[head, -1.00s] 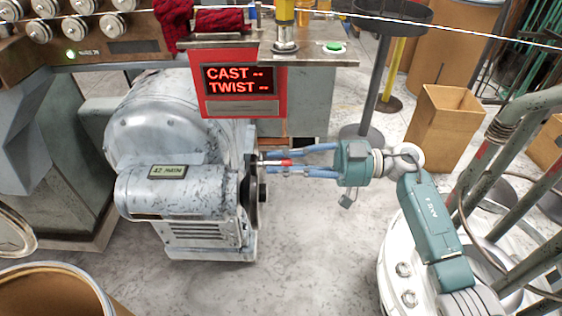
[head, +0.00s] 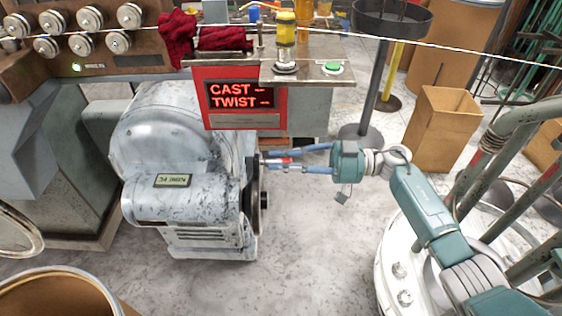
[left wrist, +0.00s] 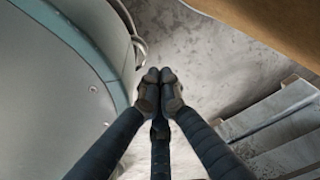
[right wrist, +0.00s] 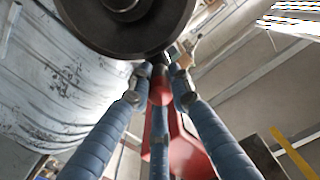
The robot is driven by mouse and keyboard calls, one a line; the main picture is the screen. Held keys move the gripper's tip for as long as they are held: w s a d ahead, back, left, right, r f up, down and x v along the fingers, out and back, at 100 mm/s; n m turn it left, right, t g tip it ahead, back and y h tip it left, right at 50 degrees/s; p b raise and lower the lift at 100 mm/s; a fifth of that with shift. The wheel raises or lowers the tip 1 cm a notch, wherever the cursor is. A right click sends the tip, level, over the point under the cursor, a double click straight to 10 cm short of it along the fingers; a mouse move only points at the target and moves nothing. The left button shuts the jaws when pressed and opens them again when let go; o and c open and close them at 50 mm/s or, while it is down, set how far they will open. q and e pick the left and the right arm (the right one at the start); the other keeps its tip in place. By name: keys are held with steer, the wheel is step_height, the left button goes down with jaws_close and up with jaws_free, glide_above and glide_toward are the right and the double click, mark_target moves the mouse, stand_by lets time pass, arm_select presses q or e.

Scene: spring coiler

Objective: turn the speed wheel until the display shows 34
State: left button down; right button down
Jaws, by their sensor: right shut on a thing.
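The display (head: 240,95) is a red-framed panel with red letters, CAST and TWIST, each followed by dashes; no number is readable. A dark wheel (head: 263,199) stands edge-on at the right side of the scuffed grey machine. Its round face (right wrist: 125,22) fills the top of the right wrist view. My right gripper (head: 264,162) reaches it from the right; its blue fingers close at the wheel's rim. A small red piece (right wrist: 161,86) shows between them; the exact hold is partly hidden. My left gripper (left wrist: 159,76) has its fingertips together, with nothing seen between them.
The grey machine (head: 165,165) carries a small plate. A metal shelf with a green button (head: 333,68) is above right of the display. A cardboard box (head: 440,130) and a black stand (head: 372,105) are behind my right arm. Open floor (head: 310,250) lies right of the machine.

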steer(key=shift+f, duration=0.1)
steer(key=c, duration=1.6)
jaws_free()
steer(key=shift+d, duration=0.1)
steer(key=d, duration=1.2)
steer(key=shift+a, duration=0.1)
